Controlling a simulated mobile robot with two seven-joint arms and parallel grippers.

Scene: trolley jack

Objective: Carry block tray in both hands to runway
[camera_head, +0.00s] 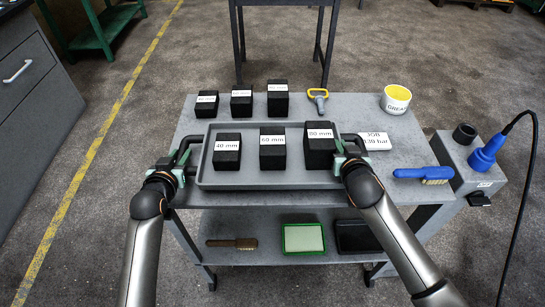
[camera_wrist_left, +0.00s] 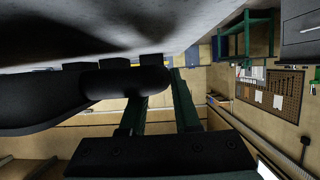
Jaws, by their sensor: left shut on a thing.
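The grey block tray (camera_head: 250,180) is at the front of the trolley top; I cannot tell whether it touches it. It holds three upright black blocks: the 40 mm block (camera_head: 227,158), 60 mm block (camera_head: 272,153) and 80 mm block (camera_head: 320,150). My left gripper (camera_head: 180,166) is shut on the tray's black left handle (camera_head: 187,143), also seen in the left wrist view (camera_wrist_left: 125,82) across the green fingers (camera_wrist_left: 160,110). My right gripper (camera_head: 346,160) is at the right handle (camera_head: 352,138); its jaw closure is unclear. I cannot identify a runway.
Behind the tray on the trolley (camera_head: 415,150) stand three more black blocks (camera_head: 241,106), a yellow-handled part (camera_head: 318,98) and a grease tub (camera_head: 397,99). A blue brush (camera_head: 422,174) lies at right. A blue tool (camera_head: 487,155) with a cable stands beside it. Open floor lies left.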

